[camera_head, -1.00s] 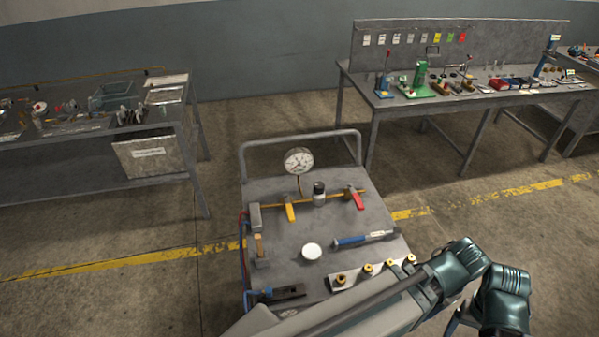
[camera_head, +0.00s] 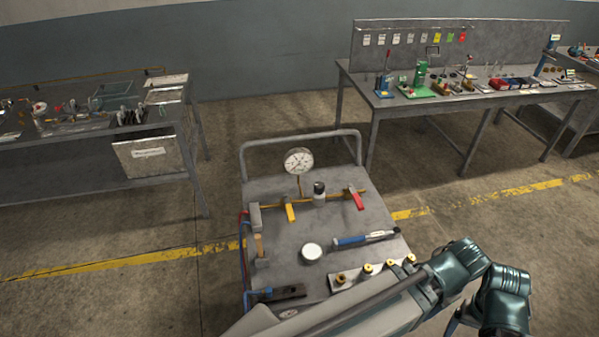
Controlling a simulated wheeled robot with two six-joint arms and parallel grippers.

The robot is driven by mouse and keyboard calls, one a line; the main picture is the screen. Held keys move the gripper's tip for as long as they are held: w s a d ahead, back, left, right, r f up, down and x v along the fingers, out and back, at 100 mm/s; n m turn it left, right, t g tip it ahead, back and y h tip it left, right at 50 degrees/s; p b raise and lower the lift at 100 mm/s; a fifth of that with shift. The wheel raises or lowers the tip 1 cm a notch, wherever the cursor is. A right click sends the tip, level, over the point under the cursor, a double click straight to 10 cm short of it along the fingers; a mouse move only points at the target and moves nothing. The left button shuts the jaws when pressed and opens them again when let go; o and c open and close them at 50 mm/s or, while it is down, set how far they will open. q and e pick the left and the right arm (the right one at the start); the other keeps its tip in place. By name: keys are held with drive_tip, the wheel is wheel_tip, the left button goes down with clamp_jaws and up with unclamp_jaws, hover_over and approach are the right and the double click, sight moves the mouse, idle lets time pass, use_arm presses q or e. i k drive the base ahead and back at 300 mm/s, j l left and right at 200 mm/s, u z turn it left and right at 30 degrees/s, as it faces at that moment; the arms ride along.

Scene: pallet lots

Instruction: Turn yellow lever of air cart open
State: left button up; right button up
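The air cart (camera_head: 285,230) stands in front of me, its grey top sloping toward me and a tube handle at its far end. A brass pipe runs across the top. The yellow lever (camera_head: 290,212) hangs from the left part of this pipe and points toward me, crosswise to the pipe. The red lever (camera_head: 356,199) sits on the right part of the pipe, also crosswise. A round dial gauge (camera_head: 299,161) rises behind the pipe. One of my arms crosses the bottom right and covers the cart's near right corner.
On the cart top lie a blue-handled tool (camera_head: 365,239), a white round piece (camera_head: 311,251), a black tool (camera_head: 280,293) and a strip with several brass fittings (camera_head: 341,278). Benches (camera_head: 440,100) stand behind right and left (camera_head: 90,130). The floor between is clear.

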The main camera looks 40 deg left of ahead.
sight(290, 215)
drive_tip(key=u, duration=1.65)
drive_tip(key=i+l+z, duration=0.3)
drive_tip(key=k+l, duration=0.1)
drive_tip(key=l, duration=0.05)
